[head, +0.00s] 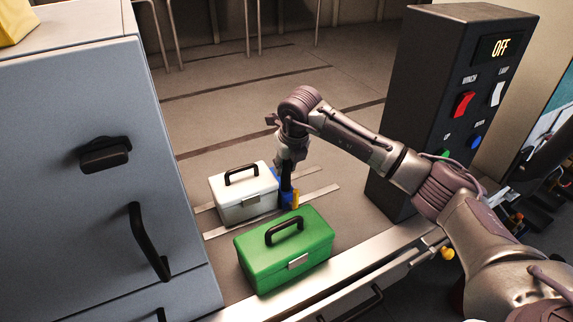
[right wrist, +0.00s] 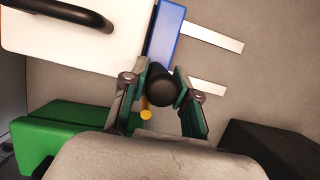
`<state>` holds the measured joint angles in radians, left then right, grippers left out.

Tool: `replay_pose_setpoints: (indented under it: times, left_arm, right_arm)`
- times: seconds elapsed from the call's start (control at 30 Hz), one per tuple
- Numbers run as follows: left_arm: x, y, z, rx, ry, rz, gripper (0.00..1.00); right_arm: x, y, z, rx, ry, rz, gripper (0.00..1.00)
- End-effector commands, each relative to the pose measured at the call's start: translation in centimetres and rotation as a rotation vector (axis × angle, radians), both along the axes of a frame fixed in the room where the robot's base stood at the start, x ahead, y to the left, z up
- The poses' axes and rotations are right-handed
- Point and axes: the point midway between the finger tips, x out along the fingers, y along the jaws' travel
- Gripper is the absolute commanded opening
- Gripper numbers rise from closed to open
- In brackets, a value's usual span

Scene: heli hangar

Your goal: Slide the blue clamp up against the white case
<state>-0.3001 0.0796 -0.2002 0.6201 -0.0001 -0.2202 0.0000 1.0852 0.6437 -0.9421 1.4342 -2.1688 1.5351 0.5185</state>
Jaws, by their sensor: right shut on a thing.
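The white case (head: 240,204) with a dark handle stands on the bench top, and it also shows in the right wrist view (right wrist: 60,50). The blue clamp (head: 287,197) stands just right of it; its blue bar (right wrist: 166,35) lies right along the case's edge in the wrist view. I cannot tell whether they touch or a sliver of gap is left. My right gripper (head: 288,174) comes down from above and is shut on the clamp's black round part (right wrist: 166,86). A yellow part (head: 295,199) shows low on the clamp. My left gripper is not in view.
A green case (head: 285,262) stands in front of the white case and clamp. A dark control box (head: 420,110) reading OFF stands at right. A grey cabinet (head: 80,220) is at left. Pale strips (head: 318,194) mark the surface, which is clear between clamp and control box.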

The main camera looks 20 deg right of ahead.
Motion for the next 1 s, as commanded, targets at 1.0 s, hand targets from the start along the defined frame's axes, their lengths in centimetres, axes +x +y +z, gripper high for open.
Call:
replay_pose_setpoints:
  times: [1.0]
  left_arm:
    - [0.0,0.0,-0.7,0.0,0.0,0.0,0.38]
  right_arm:
    - [-0.5,5.3,-0.2,0.002,0.003,0.004,0.0]
